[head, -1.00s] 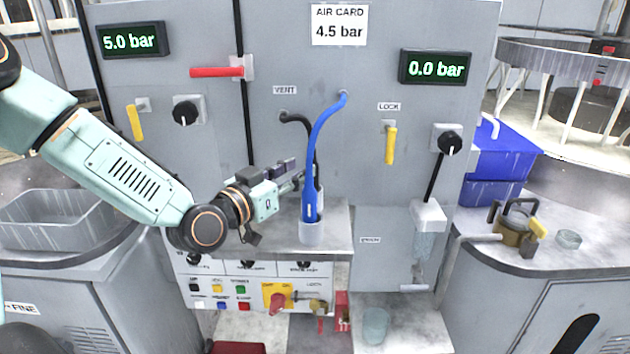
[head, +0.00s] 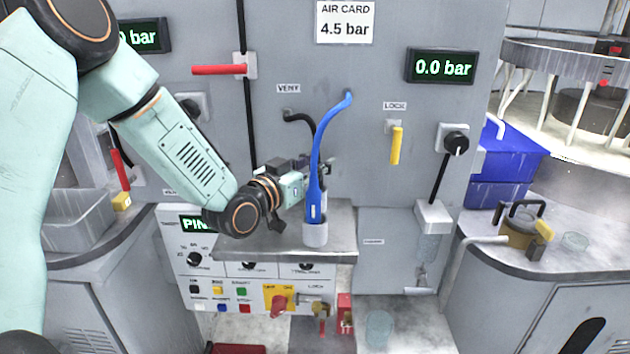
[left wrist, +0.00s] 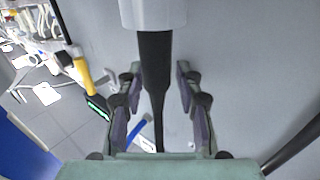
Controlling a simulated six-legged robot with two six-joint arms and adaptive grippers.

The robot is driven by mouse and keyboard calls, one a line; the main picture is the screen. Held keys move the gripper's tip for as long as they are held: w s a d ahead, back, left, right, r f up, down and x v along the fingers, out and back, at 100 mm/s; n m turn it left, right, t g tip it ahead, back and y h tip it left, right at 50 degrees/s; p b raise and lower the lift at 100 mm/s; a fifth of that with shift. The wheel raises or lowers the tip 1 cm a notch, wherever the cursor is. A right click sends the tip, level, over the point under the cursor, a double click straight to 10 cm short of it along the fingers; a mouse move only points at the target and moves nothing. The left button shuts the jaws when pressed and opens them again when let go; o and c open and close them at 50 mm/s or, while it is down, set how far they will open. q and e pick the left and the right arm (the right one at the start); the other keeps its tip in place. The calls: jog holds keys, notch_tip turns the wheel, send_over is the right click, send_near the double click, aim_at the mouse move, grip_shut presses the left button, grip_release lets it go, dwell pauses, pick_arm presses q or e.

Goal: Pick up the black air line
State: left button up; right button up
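The black air line (head: 298,118) comes out of the panel under the VENT label and bends down behind the blue air line (head: 314,150), which hides much of it in the head view. In the left wrist view the black line (left wrist: 155,75) runs between the fingers, below a pale cylinder (left wrist: 152,12). My left gripper (head: 318,170) is partly hidden behind the blue line. In the wrist view the left gripper (left wrist: 158,98) is open, its fingers on either side of the black line with a gap on each side. My right gripper is not in view.
The blue line stands in a grey cup (head: 315,235) on a small metal shelf (head: 265,243), close in front of my left gripper. A control box (head: 200,255) with knobs and buttons sits below. A yellow lever (head: 396,146) under LOCK and a red lever (head: 218,70) stick out nearby.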

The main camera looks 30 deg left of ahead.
pick_arm(q)
jog(key=shift+s+d+r, duration=0.2)
jog(key=shift+d, duration=0.05)
jog(key=shift+c, duration=1.7)
jog(key=shift+w+a+f, duration=0.1)
jog(key=shift+w+f, duration=0.1)
grip_shut()
jog(key=shift+s, duration=0.1)
jog(key=shift+r, duration=0.1)
